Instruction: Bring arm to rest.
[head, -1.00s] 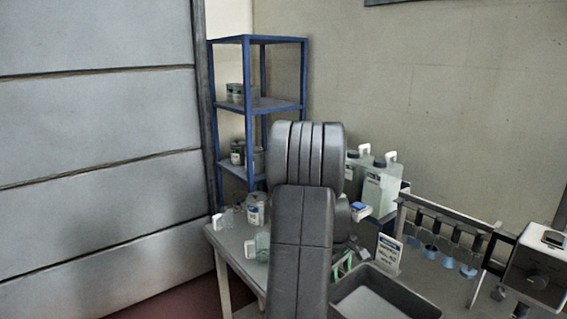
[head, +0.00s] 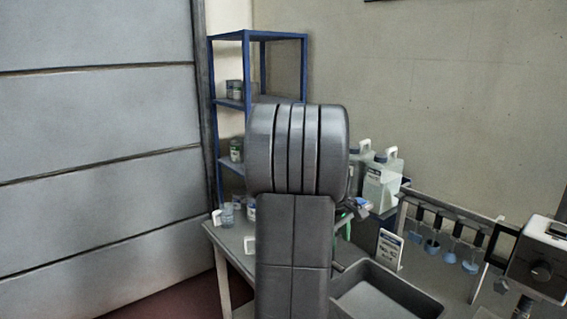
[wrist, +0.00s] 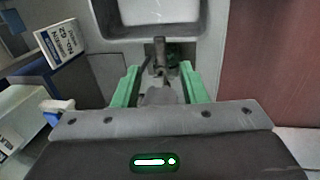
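My gripper (wrist: 160,84) shows in the wrist view with its two green fingers well apart. No object is clearly held between them. A small grey fitting (wrist: 159,52) on the near side of the grey tray lies beyond and between the fingertips; I cannot tell its distance. In the head view my raised arm stands in the middle and hides most of the gripper. Only a bit of green shows at its right edge.
The grey tray (head: 422,300) stands right of my arm, with a printed sign (head: 389,249) behind it. Jugs (head: 382,183), a rack with hanging cups (head: 441,222) and a box-shaped device (head: 540,262) stand farther right. A blue shelf (head: 258,36) stands behind.

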